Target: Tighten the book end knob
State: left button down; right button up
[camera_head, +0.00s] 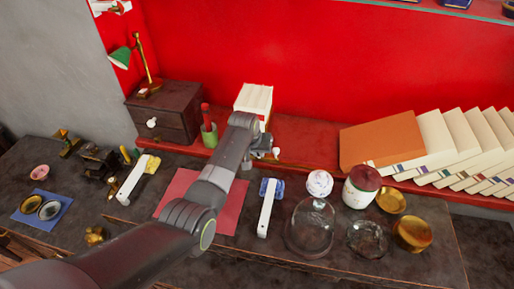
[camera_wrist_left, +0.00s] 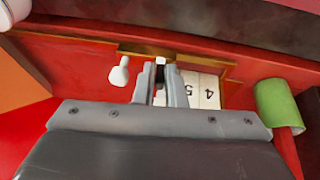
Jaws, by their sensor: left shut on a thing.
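My left gripper (camera_head: 262,147) is at the front of the red shelf, below the white book block (camera_head: 254,99). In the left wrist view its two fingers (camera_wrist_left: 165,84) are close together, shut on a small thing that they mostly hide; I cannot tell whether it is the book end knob. A white knob (camera_wrist_left: 119,72) sticks out beside the fingers, apart from them. It also shows in the head view (camera_head: 276,152). White number cards (camera_wrist_left: 204,91) in a brass-edged frame sit on the other side of the fingers. My right gripper is not in view.
A dark drawer chest (camera_head: 170,108) is further left. An orange book (camera_head: 383,140) leans at right. A glass dome (camera_head: 312,228) and jars crowd the table's right side.

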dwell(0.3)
pick_arm(q)
jog(key=c, duration=1.5)
grip_release()
jog(key=shift+c, duration=0.2)
jog(key=shift+r, duration=0.1)
jog(key=b+v, duration=0.1)
jog(key=v, duration=1.6)
jog(key=shift+s+d, duration=0.25)
jog(key=shift+r, duration=0.1)
